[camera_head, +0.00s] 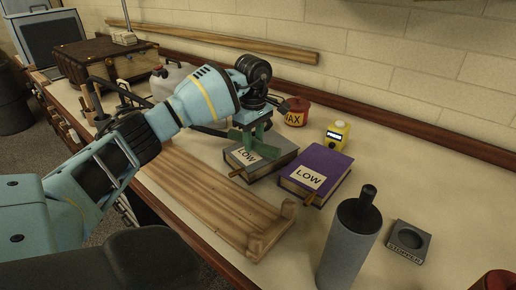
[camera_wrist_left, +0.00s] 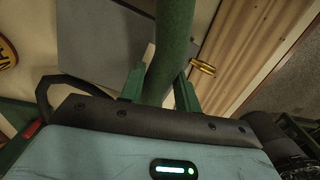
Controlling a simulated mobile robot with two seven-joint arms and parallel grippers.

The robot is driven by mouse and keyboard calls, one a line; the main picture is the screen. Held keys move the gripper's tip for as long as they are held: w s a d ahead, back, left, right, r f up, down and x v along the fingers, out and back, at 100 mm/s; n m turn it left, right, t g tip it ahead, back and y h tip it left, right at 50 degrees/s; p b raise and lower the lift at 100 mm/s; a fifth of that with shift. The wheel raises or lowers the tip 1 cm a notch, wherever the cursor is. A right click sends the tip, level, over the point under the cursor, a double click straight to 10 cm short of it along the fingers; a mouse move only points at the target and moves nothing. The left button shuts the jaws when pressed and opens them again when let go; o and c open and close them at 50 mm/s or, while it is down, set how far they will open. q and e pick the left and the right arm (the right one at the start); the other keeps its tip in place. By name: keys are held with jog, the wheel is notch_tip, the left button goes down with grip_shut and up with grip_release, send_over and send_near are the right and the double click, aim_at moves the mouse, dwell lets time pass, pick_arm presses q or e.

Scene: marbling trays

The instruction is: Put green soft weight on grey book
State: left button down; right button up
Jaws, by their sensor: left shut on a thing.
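The grey book (camera_head: 283,158) lies on the bench with a "LOW" label. In the left wrist view its grey cover (camera_wrist_left: 90,45) shows below the gripper. My left gripper (camera_head: 252,138) is over this book, pointing down. It is shut on the green soft weight (camera_head: 262,148), a long dark green roll that stands out between the fingers in the left wrist view (camera_wrist_left: 175,40). The weight appears just over the book's cover; I cannot tell whether it touches. The gripper hides part of it. My right gripper is not in view.
A purple book (camera_head: 318,168), also labelled "LOW", lies right of the grey one. A wooden rack (camera_head: 205,195) lies in front. A red wax tin (camera_head: 297,112) and yellow device (camera_head: 337,135) stand behind. A grey bottle (camera_head: 348,240) and stopper holder (camera_head: 408,241) are at right.

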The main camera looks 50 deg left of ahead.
aim_at(258, 150)
pick_arm(q)
jog(key=shift+w+d, duration=0.25)
jog(key=shift+d, duration=0.1)
jog(key=shift+w+d+f, duration=0.2)
jog(key=shift+d+f, duration=0.05)
jog(key=shift+a+f, duration=0.1)
jog(key=shift+f, duration=1.4)
jog(key=shift+f, duration=0.15)
jog(key=c, duration=1)
grip_release()
notch_tip(258, 150, up, 12)
jog(key=shift+r+p, duration=0.1)
jog(key=shift+p, duration=0.35)
jog(key=shift+s, duration=0.1)
